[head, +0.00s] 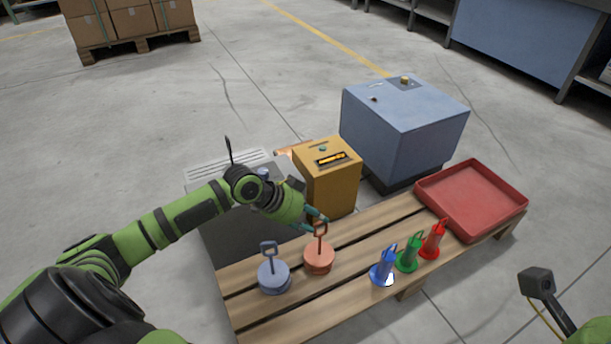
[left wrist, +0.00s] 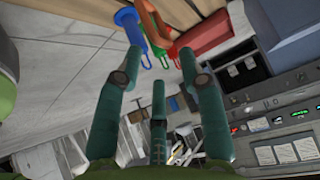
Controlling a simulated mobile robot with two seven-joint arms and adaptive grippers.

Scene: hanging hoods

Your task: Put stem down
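My left gripper (head: 318,218) is beside the handle of the orange stem (head: 320,243), which stands upright on an orange round base (head: 319,262) on a slatted bench. In the left wrist view, the teal fingers (left wrist: 162,60) are spread with a gap between them. A curved orange part (left wrist: 155,22) shows just beyond the tips; I cannot tell whether they touch it. A second, blue-grey stem (head: 269,255) stands on its blue-grey base (head: 273,277) to the left.
Blue (head: 383,270), green (head: 409,255) and red (head: 434,242) hoods with top loops stand on the bench (head: 350,293). A red tray (head: 471,167) lies at its right end. A yellow box (head: 334,188) and a larger blue-grey box (head: 403,130) stand behind.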

